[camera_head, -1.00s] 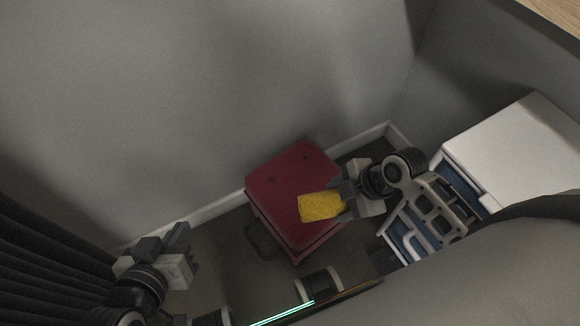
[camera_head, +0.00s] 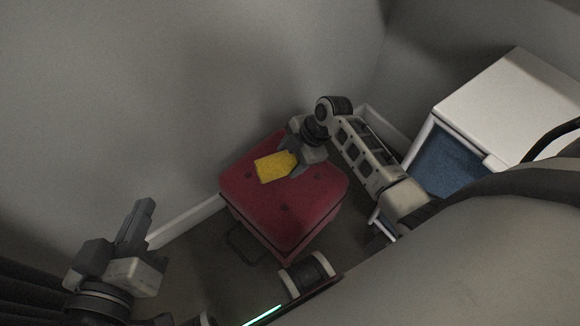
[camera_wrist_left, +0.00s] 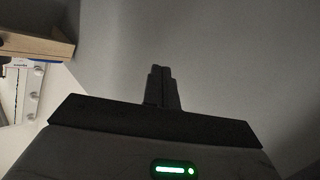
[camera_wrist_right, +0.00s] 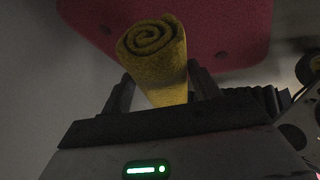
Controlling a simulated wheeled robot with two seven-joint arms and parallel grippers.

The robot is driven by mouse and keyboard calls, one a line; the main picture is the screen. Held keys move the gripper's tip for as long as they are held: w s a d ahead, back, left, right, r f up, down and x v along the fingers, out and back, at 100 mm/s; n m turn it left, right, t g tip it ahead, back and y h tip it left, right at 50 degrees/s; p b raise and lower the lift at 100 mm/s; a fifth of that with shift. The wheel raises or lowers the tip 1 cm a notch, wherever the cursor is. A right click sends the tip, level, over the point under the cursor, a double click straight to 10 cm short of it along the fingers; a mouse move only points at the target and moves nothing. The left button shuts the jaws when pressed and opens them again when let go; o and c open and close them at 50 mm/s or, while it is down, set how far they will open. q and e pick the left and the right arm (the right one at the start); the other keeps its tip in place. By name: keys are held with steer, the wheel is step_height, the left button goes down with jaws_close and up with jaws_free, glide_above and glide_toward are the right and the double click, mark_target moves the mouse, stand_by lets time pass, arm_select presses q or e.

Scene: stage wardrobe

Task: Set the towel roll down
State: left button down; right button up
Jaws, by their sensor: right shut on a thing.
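The yellow towel roll (camera_head: 273,167) is held by my right gripper (camera_head: 297,162) over the red cushioned stool (camera_head: 300,215). In the right wrist view the towel roll (camera_wrist_right: 155,60) shows its spiral end between the two fingers of my right gripper (camera_wrist_right: 160,85). The red stool top (camera_wrist_right: 230,30) lies beyond it; whether the roll touches the cushion I cannot tell. My left gripper (camera_head: 138,225) is at the lower left, away from the stool. In the left wrist view its fingers (camera_wrist_left: 161,88) are close together with nothing between them.
A white cabinet (camera_head: 510,105) with a blue interior (camera_head: 445,165) stands at the right. Grey walls (camera_head: 180,90) and a white skirting board (camera_head: 185,222) bound the corner behind the stool. A dark curtain (camera_head: 25,295) hangs at the lower left.

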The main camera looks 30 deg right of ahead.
mark_target(290, 165)
steer(key=f, duration=0.1)
steer(key=f+b, duration=0.2)
steer(key=shift+w+f, duration=0.25)
steer(key=shift+f, duration=0.15)
arm_select(q)
steer(key=shift+w+d+r+n+t+h, duration=0.1)
steer(key=shift+d+r+n+t+h, duration=0.2)
steer(key=shift+r+n+h, duration=0.15)
arm_select(e)
steer(key=o, duration=1)
